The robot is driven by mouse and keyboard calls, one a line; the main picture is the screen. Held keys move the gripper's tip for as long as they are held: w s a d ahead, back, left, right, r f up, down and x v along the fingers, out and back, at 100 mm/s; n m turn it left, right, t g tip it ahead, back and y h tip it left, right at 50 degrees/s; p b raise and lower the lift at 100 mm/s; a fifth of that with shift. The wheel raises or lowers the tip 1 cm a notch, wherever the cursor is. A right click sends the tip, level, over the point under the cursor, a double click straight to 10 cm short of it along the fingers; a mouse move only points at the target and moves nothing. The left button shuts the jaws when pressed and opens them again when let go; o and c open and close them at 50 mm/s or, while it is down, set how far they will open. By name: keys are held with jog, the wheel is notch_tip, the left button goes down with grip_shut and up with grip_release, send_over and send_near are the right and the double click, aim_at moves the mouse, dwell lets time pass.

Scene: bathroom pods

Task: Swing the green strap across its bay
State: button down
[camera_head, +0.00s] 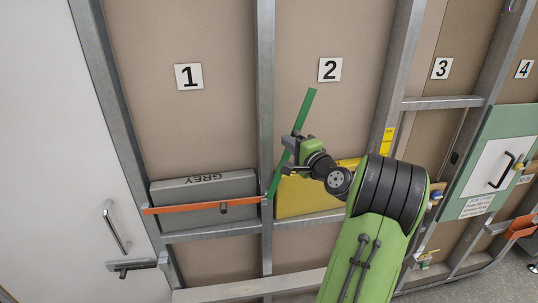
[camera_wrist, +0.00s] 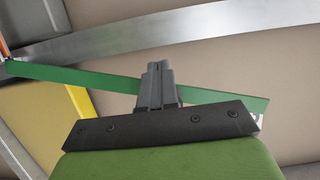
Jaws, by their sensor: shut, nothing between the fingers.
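The green strap (camera_head: 305,112) is a long flat bar at the left side of bay 2. Its lower end meets the post between bays 1 and 2, and it stands steeply, leaning right toward its top. In the wrist view the strap (camera_wrist: 80,78) runs across the picture behind my fingers. My gripper (camera_head: 287,156) is at the strap's middle and hides part of it. Its fingers (camera_wrist: 158,82) are shut with nothing between them. They overlap the strap in view; I cannot tell whether they touch it. A yellow case (camera_head: 305,202) sits low in bay 2, partly hidden by my arm.
In bay 1 an orange strap (camera_head: 185,208) lies across a grey case (camera_head: 205,187). Metal posts (camera_head: 266,90) divide the bays.

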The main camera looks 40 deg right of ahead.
jog(key=s+d, duration=0.1)
jog(key=s+d+f, duration=0.1)
jog(key=d, duration=0.1)
jog(key=shift+s+d, duration=0.1)
jog(key=shift+d, duration=0.05)
dwell(0.4)
dwell(0.5)
jog(key=s+a+b, duration=0.4)
jog(key=s, duration=0.2)
jog(key=shift+s+a+b, duration=0.3)
jog(key=shift+b, duration=0.1)
